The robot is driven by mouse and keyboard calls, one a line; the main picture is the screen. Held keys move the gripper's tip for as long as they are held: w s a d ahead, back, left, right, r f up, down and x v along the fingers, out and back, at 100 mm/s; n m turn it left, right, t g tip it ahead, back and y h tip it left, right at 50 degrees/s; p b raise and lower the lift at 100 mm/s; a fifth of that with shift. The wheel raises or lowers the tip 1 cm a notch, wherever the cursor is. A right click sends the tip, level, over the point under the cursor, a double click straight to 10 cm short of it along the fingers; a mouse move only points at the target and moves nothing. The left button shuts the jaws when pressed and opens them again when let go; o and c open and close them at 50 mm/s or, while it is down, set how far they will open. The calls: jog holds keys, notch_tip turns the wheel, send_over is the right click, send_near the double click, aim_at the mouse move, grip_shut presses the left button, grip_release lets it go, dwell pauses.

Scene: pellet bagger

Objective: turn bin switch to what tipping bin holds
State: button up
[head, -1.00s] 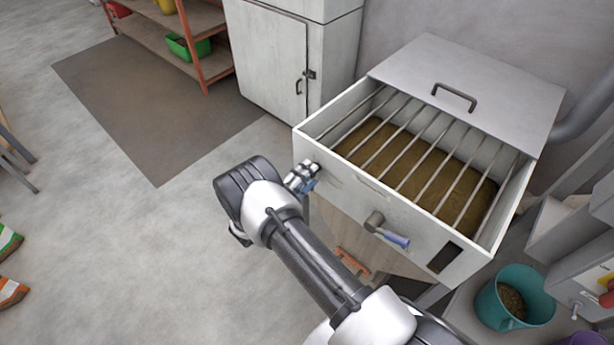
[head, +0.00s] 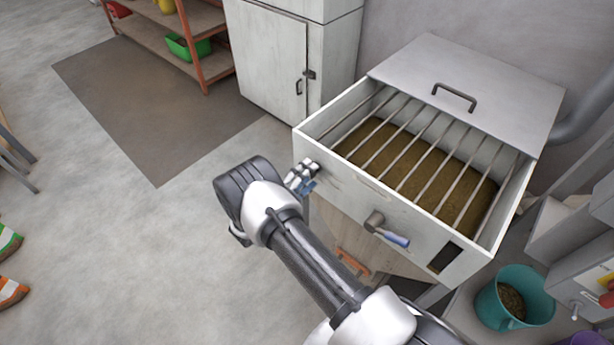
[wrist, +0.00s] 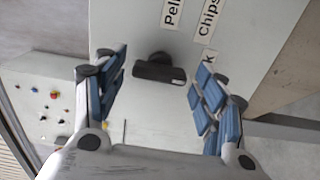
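The bin switch (wrist: 158,70) is a black knob with a bar-shaped grip on a pale panel in the wrist view. Labels beside it read "Pell…" (wrist: 172,12), "Chips" (wrist: 208,18) and one ending in "k" (wrist: 208,56), partly hidden by a finger. My gripper (wrist: 160,82) is open, with its blue-padded fingers either side of the knob and apart from it. In the head view my gripper (head: 302,180) is at the left front corner of a white box (head: 345,185). Brown material (head: 425,165) lies in that box under bars; its grain is too fine to identify.
A teal bucket (head: 490,308) with brown contents stands at lower right. A white cabinet (head: 268,65) and an orange shelf (head: 205,60) stand behind. The floor at left is mostly clear.

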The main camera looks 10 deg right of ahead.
jog(key=shift+o, duration=0.2)
jog(key=v, duration=1.2)
